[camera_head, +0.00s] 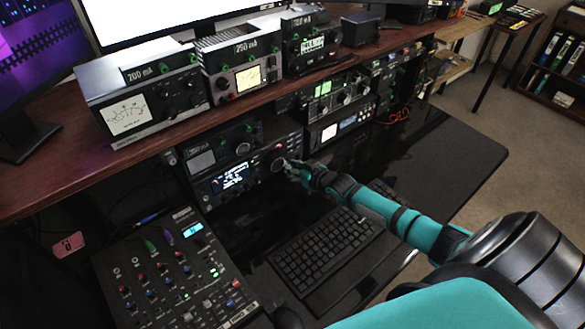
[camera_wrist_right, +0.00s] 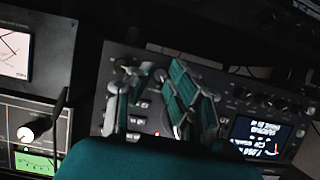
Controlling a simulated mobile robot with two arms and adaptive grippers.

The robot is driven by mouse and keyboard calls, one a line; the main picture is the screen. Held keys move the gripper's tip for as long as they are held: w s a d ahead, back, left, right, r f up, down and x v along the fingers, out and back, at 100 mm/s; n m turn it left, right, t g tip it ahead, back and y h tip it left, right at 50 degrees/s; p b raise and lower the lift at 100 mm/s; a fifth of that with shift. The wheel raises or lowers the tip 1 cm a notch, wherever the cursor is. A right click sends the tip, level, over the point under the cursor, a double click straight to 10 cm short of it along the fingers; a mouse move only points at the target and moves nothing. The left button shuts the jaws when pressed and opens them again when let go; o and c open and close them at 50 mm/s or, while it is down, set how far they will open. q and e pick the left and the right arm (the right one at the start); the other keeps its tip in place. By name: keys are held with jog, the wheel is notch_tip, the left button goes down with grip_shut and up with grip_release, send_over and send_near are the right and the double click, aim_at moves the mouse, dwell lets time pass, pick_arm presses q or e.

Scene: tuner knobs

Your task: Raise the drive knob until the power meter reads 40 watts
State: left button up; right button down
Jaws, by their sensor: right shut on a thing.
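My right gripper (camera_head: 290,169) reaches the front of a black radio (camera_head: 205,190) with a lit display (camera_head: 231,178). It is shut on a knob at the radio's right side; the fingers hide most of the knob, and I cannot read its label. In the right wrist view the gripper (camera_wrist_right: 163,105) has its fingers against the radio panel (camera_wrist_right: 147,123), left of the lit display (camera_wrist_right: 262,138). A white-faced meter (camera_head: 125,114) sits on the upper shelf at left; its reading is too small to tell. My left gripper is not in view.
A wooden shelf (camera_head: 50,185) carries several other metered units, one with a yellowish meter (camera_head: 248,78). A mixer (camera_head: 170,275) stands at front left. A keyboard (camera_head: 325,258) lies below my right forearm. The glossy desk (camera_head: 450,150) is clear at right.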

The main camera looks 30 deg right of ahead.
jog(key=shift+f, duration=0.1)
dwell(0.4)
jog(key=c, duration=1.3)
grip_release()
jog(key=shift+o, duration=0.2)
